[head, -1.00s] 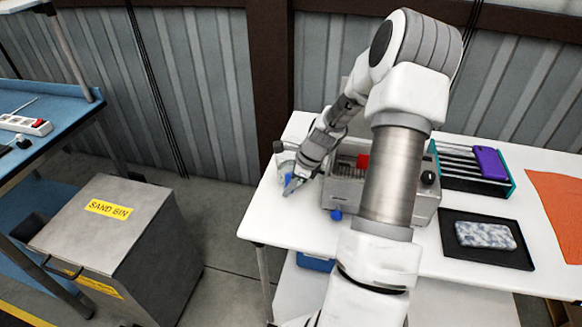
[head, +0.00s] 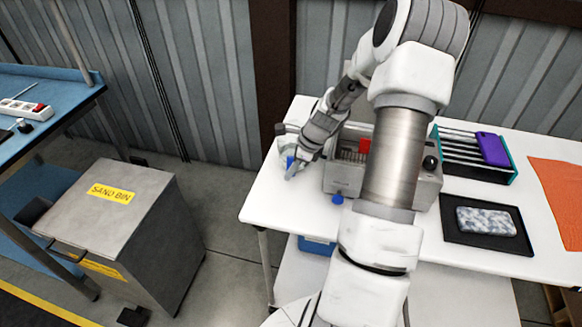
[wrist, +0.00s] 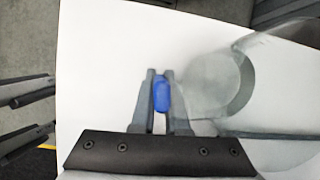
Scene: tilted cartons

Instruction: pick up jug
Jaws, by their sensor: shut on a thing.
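The jug (wrist: 215,78) is clear and greyish, and shows to the right of the fingers in the wrist view. A blue part (wrist: 161,93), which looks like its handle, sits between the two fingers. My gripper (wrist: 160,76) is shut on this blue part. In the head view, my gripper (head: 291,173) is at the left end of the white table, and the jug (head: 285,142) is mostly hidden behind it. I cannot tell whether the jug touches the table.
A grey metal device (head: 342,182) stands close to the right of my gripper. Farther right are a rack (head: 470,153) with a purple item, a black tray (head: 456,236) and an orange sheet (head: 562,190). A sand bin (head: 120,220) stands on the floor at left.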

